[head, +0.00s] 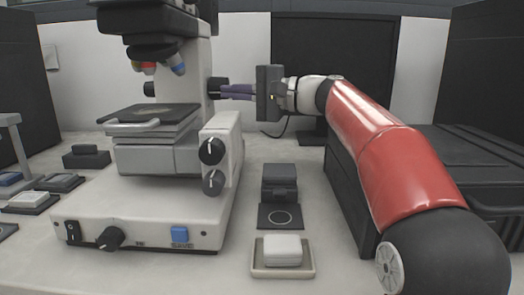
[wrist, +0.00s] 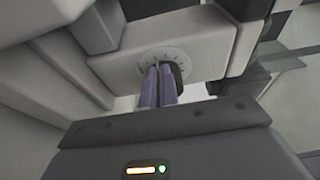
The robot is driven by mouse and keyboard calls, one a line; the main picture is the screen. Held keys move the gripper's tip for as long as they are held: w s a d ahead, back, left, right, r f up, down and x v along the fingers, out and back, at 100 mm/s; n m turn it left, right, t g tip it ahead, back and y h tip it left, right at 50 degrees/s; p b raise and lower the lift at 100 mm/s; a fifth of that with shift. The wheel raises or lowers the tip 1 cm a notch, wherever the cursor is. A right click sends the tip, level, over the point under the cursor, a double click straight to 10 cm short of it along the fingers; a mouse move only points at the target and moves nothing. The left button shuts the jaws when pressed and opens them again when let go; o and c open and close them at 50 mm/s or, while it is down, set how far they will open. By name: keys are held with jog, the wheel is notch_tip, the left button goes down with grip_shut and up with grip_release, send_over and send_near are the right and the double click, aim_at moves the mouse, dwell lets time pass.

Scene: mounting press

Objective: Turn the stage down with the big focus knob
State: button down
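A white microscope (head: 170,215) stands on the bench with its flat stage (head: 150,118) below the lenses. A dark knob (head: 215,84) sticks out from the right side of its column. It also shows in the wrist view, the dark knob (wrist: 180,75) in front of a marked dial. My gripper (head: 228,92) is level with this knob, its purple fingertips (wrist: 158,72) at it. The fingers are close together and the knob shows to their right in the wrist view. Whether they grip it is unclear. Two more dark knobs, upper (head: 212,150) and lower (head: 213,183), sit on the front right block.
A blue button (head: 180,234) and a small dark knob (head: 110,238) are on the microscope's base front. A white box (head: 283,249) on a tray and a dark block (head: 279,178) stand right of the base. A large black case (head: 455,165) is behind my arm.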

jog(key=shift+s+d+f+b, duration=0.15)
jog(key=shift+s+f+b, duration=0.05)
jog(key=shift+b, duration=0.1)
jog(key=v, duration=0.2)
jog(key=w+v, duration=0.1)
jog(key=v, duration=0.2)
jog(key=shift+d+r, duration=0.1)
jog(key=shift+d, duration=0.4)
